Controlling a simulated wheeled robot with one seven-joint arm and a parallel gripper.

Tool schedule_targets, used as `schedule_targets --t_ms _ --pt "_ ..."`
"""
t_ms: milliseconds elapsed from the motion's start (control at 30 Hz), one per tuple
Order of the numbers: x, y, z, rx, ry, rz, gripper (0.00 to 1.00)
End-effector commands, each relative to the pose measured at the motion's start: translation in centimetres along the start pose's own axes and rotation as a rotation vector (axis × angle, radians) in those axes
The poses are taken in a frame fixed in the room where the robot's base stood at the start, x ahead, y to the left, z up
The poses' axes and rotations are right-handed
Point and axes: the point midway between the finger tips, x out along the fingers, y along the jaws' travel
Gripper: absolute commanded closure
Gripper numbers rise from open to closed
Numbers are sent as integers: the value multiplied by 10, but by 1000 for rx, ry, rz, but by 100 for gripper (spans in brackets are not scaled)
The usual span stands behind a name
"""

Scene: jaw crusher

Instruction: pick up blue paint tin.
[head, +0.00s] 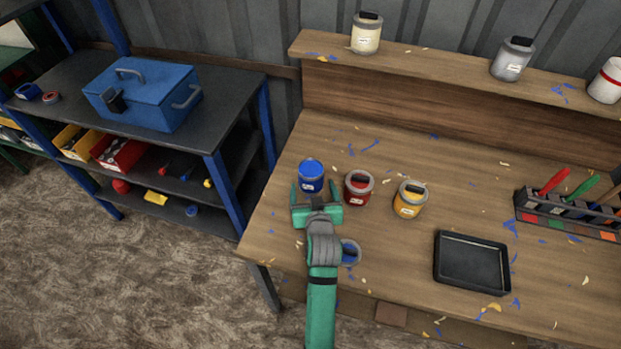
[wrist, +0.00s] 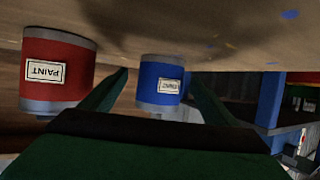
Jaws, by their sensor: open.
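The blue paint tin (head: 311,178) stands upright on the wooden bench, left of the red tin. My green gripper (head: 317,199) is just on the near side of it, open.
A red paint tin (head: 358,188) stands close to the right of my gripper, and a yellow tin (head: 409,199) beyond it. A small blue-rimmed round thing (head: 350,252) sits beside my wrist. A black tray (head: 472,263) and brush rack (head: 567,214) are further right.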

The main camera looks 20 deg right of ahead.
Motion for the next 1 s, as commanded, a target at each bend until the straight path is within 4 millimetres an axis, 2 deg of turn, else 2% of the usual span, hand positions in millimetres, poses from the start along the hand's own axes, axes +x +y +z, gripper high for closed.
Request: schedule_targets --t_ms 400,700,767,967,1000 --pt "48 -2 -6 0 1 -1 19" --pt "52 -2 -6 1 0 -1 19" --pt "52 -2 -6 1 0 -1 31" --pt "52 -2 -6 1 1 -1 78" --pt "52 -2 -7 0 4 0 80"
